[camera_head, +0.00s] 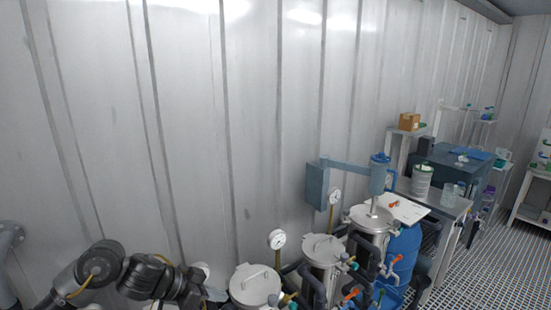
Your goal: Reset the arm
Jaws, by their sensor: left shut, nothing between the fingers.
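My left arm comes in at the lower left, dark and jointed, with a yellow cable. My left gripper (216,295) is small in the picture, shut and empty, just left of the nearest steel membrane vessel (254,287). I cannot tell whether it touches the vessel. Two more lidded steel vessels, a middle one (322,249) and a far one (371,218), stand in a row going back to the right. My right gripper is out of view.
Pressure gauges (277,239), dark pipes and red-handled valves (351,295) crowd around the vessels. A blue barrel (404,254) stands behind them. A bench (449,207) with bottles is at the right. The ribbed wall runs close behind; grated floor (485,272) is open at the lower right.

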